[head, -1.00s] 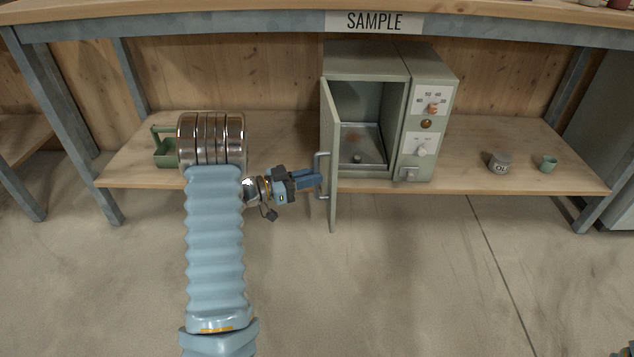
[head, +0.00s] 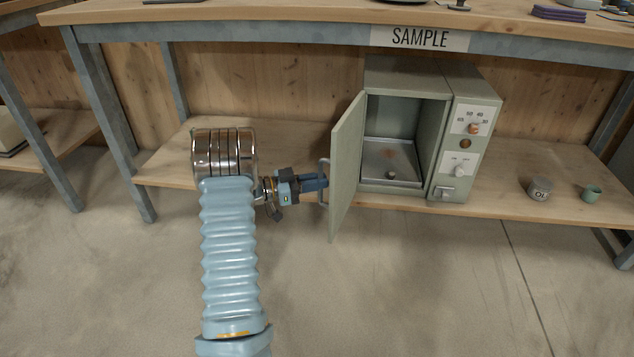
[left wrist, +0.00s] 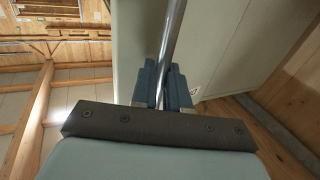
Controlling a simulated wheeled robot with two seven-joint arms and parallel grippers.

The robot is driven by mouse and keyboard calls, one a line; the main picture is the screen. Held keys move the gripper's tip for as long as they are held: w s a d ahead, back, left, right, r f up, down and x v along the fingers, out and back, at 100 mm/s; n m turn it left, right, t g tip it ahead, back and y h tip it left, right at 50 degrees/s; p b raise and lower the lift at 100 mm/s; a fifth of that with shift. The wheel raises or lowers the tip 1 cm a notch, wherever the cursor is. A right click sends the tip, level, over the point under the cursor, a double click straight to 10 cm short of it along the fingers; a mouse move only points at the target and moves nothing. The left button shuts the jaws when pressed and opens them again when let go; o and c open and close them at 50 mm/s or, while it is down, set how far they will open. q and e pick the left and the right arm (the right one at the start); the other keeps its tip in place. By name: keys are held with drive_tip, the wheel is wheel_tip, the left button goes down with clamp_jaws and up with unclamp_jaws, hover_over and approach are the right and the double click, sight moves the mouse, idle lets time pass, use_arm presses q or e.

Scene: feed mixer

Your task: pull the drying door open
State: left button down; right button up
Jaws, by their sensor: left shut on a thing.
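The drying door (head: 347,166) is a grey-green panel hinged on the left side of the drying oven (head: 406,75). It stands swung wide open toward the front, and the oven's inside shows a metal tray (head: 392,165) with a small object on it. My left gripper (head: 322,183) is shut on the door's metal bar handle (head: 325,170). In the left wrist view the handle (left wrist: 174,45) runs between the two blue fingers (left wrist: 163,88), with the door panel (left wrist: 225,40) behind. My right gripper does not show.
The oven sits on the lower wooden shelf (head: 490,208) under the bench marked SAMPLE. Its control panel (head: 466,150) has knobs. A grey jar (head: 540,189) and a green cup (head: 591,193) stand to the right. The floor in front is clear.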

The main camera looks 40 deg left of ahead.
use_arm(q)
drive_tip(key=shift+w+r, duration=0.15)
drive_tip(key=shift+w, duration=0.1)
drive_tip(key=c, duration=1.1)
unclamp_jaws()
drive_tip(key=shift+d, duration=0.1)
drive_tip(key=shift+s, duration=0.1)
drive_tip(key=v, duration=1.3)
drive_tip(key=shift+s+a+p, duration=0.25)
drive_tip(key=shift+s+p, duration=0.05)
drive_tip(key=shift+p, duration=0.1)
drive_tip(key=shift+s+a, duration=0.1)
